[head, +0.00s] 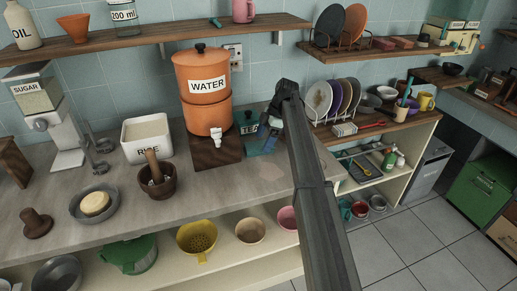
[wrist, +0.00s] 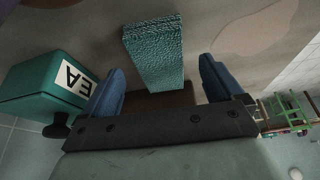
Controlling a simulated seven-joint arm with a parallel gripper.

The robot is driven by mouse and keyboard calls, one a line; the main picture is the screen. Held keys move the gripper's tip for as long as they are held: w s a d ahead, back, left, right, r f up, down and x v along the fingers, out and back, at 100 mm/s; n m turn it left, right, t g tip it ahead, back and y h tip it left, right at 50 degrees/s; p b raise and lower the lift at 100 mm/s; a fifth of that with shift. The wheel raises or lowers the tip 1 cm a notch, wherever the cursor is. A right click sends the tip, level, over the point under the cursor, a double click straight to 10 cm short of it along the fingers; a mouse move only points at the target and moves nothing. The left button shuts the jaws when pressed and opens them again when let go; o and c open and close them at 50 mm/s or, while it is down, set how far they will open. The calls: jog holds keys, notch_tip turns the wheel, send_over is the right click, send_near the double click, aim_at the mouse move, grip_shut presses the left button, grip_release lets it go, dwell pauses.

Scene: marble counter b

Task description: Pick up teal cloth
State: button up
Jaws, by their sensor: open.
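The teal cloth (wrist: 153,50) shows in the wrist view as a folded, textured teal block on the counter. It lies ahead of and between the two blue fingers of my gripper (wrist: 161,68), with a gap on either side. My gripper is open and empty. In the head view my gripper (head: 267,130) is low over the counter, right of the orange water dispenser. The teal cloth (head: 262,147) shows there just below the fingers, partly covered by the gripper and arm.
A teal tea tin (wrist: 40,88) stands close to the left finger in the wrist view. The orange water dispenser (head: 203,85) stands on a wooden block nearby. The plate rack (head: 334,101) is to the right. The counter's front middle is clear.

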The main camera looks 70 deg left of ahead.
jog(key=shift+x, duration=1.2)
jog(key=c, duration=1.1)
